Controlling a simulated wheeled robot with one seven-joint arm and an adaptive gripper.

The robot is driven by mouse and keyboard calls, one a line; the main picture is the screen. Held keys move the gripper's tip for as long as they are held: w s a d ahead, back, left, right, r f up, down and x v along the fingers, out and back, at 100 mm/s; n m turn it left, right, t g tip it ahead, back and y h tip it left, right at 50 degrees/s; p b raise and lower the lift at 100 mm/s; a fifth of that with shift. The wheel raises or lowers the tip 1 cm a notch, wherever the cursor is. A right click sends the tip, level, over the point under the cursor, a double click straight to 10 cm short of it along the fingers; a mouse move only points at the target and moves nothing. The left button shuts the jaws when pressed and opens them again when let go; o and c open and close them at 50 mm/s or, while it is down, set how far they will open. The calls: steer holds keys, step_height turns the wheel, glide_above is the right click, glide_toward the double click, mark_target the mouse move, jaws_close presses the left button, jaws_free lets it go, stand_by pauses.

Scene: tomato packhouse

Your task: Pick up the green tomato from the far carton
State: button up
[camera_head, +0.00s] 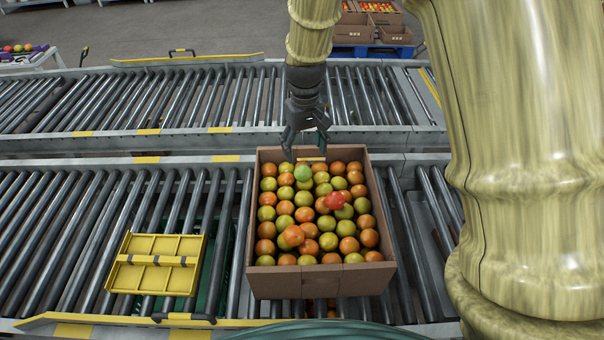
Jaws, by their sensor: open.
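A brown carton (320,283) full of orange and yellow-green tomatoes sits on the near roller conveyor. A brighter green tomato (302,173) lies on top of the load near the carton's far edge. My gripper (306,144) points down above the carton's far edge, just beyond the green tomato in the picture. Its fingers are spread and nothing is between them. Its height above the tomato is hard to judge from this view. A red tomato (335,201) lies on top, right of the middle.
A yellow divided tray (158,278) lies on the rollers left of the carton. A second roller conveyor (190,95) runs behind. More cartons (376,33) stand on a blue pallet (385,50) at the back. My arm covers the right side.

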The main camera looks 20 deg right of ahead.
mark_target(303, 168)
steer(key=shift+w+a+f+b, duration=0.1)
steer(key=shift+f+b, duration=0.1)
steer(key=shift+f, duration=2.2)
steer(key=shift+w+f+b, duration=0.1)
steer(key=shift+f+b, duration=0.1)
steer(key=shift+f, duration=2.2)
steer(key=c, duration=0.8)
